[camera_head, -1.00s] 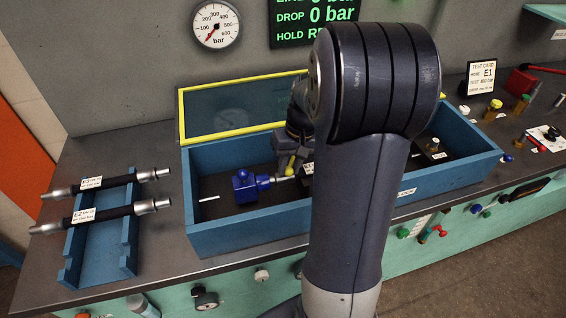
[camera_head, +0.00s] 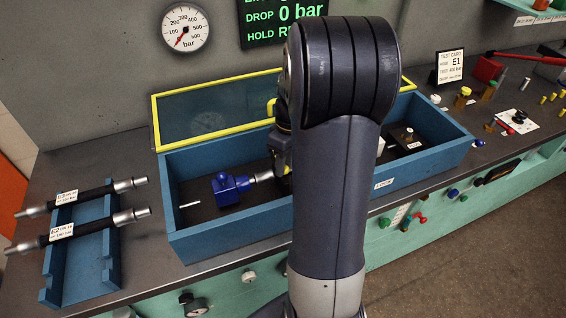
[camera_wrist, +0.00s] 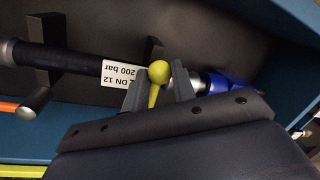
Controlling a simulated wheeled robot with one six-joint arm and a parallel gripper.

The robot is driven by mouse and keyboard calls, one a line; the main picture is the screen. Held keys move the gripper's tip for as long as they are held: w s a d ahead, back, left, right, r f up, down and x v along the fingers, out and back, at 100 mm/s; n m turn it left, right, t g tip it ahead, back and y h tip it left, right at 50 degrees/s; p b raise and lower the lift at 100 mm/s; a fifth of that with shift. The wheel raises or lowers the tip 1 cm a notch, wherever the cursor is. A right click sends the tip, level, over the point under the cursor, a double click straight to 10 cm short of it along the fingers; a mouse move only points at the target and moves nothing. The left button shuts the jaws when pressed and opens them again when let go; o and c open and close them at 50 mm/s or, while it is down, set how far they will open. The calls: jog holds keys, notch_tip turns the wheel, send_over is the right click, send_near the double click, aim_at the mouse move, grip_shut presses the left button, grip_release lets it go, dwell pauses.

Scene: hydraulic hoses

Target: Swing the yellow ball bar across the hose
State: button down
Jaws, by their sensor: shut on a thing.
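The yellow ball bar (camera_wrist: 158,73) shows in the wrist view as a round ball with a short bar running down from it. My gripper (camera_wrist: 158,88) is shut on it, with one grey finger on each side. In that view the ball overlaps the hose line beside the label. The black hose (camera_wrist: 75,65) lies in the blue box, with a white label reading DN 12, 200 bar. A blue block (camera_head: 229,187) stands at the hose's end; it also shows in the wrist view (camera_wrist: 228,84). In the head view my arm hides most of the hose and gripper.
The blue box (camera_head: 225,239) has a raised yellow-edged clear lid (camera_head: 154,125) behind it. A rack (camera_head: 84,280) with two labelled hoses stands at left. A gauge (camera_head: 185,28) is on the wall. Caps and a test card (camera_head: 450,66) stand at right.

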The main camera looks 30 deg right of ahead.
jog(key=shift+w+r, duration=0.15)
jog(key=c, duration=1.2)
grip_release()
jog(key=shift+o, duration=0.2)
notch_tip(320, 180, up, 10)
jog(key=d, duration=0.2)
jog(key=shift+w+r, duration=0.2)
jog(key=shift+w, duration=0.15)
jog(key=f, duration=0.3)
jog(key=a+f, duration=0.1)
jog(key=f, duration=0.3)
jog(key=s+a+f, duration=0.1)
jog(key=f, duration=0.2)
jog(key=shift+f, duration=0.3)
jog(key=shift+a, duration=0.15)
